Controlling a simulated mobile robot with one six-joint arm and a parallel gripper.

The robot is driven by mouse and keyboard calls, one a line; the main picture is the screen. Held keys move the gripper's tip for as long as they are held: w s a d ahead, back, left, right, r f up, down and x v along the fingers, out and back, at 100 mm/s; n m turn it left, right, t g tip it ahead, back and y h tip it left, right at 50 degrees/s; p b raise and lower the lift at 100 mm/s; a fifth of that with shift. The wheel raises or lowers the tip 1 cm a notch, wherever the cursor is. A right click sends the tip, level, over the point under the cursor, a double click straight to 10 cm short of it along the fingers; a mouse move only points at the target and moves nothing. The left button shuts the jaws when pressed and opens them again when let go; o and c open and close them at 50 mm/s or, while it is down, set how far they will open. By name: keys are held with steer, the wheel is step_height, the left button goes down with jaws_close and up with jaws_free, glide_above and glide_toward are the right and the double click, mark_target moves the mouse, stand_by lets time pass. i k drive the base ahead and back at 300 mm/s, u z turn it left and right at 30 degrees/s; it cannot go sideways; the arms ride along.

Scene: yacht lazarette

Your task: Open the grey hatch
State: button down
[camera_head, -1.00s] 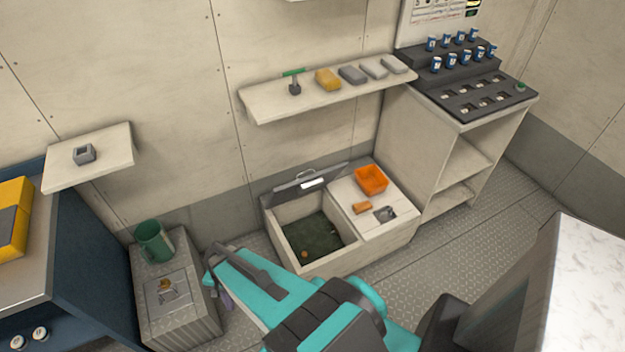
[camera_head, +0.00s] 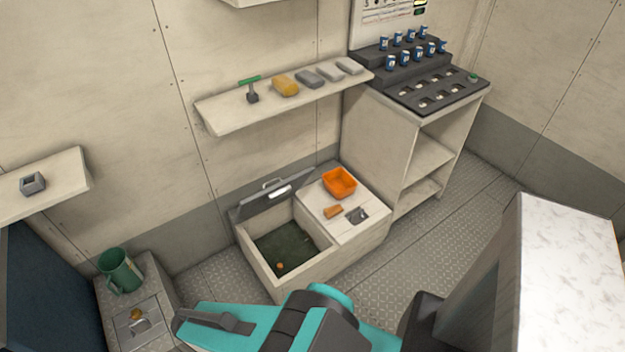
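A grey lid (camera_head: 262,202) with a handle and a white label stands raised along the back edge of a low cream locker (camera_head: 290,284). The left compartment of the locker is open to view, with a dark green floor (camera_head: 287,248) and a small orange-brown round thing (camera_head: 280,266) in it. The locker's right half has a closed cream top with a dark latch (camera_head: 356,215). My teal arm reaches left across the lower foreground. My gripper (camera_head: 182,322) is near its left end, in front of the locker and apart from it; its fingers are not clearly visible.
An orange bin (camera_head: 339,182) and a small orange block (camera_head: 332,211) sit on the locker's right top. A green mug (camera_head: 121,270) stands on a box at lower left. A wall shelf (camera_head: 225,115) hangs above the locker. Bare floor (camera_head: 430,235) lies to the right.

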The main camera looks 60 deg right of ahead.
mark_target(253, 205)
steer(key=z, duration=0.4)
steer(key=k, duration=1.35)
steer(key=z, duration=0.05)
steer(key=i, duration=0.9)
steer(key=u, duration=0.25)
